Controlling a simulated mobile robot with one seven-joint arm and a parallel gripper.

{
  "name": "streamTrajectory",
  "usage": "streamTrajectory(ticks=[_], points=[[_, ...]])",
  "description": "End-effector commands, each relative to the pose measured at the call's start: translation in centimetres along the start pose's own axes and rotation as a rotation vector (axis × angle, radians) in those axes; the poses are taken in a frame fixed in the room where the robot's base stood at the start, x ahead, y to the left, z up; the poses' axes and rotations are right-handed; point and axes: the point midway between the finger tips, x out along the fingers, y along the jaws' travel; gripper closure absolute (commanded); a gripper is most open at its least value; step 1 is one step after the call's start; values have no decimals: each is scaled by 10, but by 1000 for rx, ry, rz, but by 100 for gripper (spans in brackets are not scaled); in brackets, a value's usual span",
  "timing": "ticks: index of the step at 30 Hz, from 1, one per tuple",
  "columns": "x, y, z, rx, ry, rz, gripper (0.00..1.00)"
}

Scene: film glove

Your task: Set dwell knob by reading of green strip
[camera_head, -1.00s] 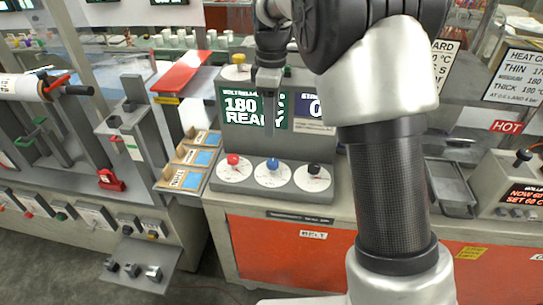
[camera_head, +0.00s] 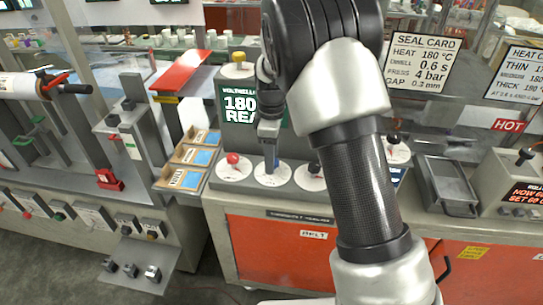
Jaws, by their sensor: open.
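My gripper (camera_head: 270,155) points down over the middle of three white dials on the console. A red knob (camera_head: 232,158) is on the left dial and a black knob (camera_head: 314,168) on the right dial. The dial labels are too small to read, so which one is dwell is unclear. The green screen (camera_head: 238,108) reads 180 and a partly covered word. The seal card (camera_head: 420,62) reads heat 180 °C, 0.6 s, 4 bar, gap 0.3 mm. No green strip is clearly seen.
Sample trays with blue patches (camera_head: 190,158) stand left of the console. A yellow knob (camera_head: 239,57) is above the screen.

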Motion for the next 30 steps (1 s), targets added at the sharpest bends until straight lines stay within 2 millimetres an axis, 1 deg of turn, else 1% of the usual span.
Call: streamTrajectory(ticks=[2,3,8,9,10,20,26,30], points=[[0,0,0,0,0,0,52],[0,0,0,0,0,0,56],[0,0,0,0,0,0,83],[0,0,0,0,0,0,89],[0,0,0,0,0,0,94],[-1,0,0,46,0,0,93],[-2,1,0,161,-1,0,93],[-2,1,0,279,0,-1,93]])
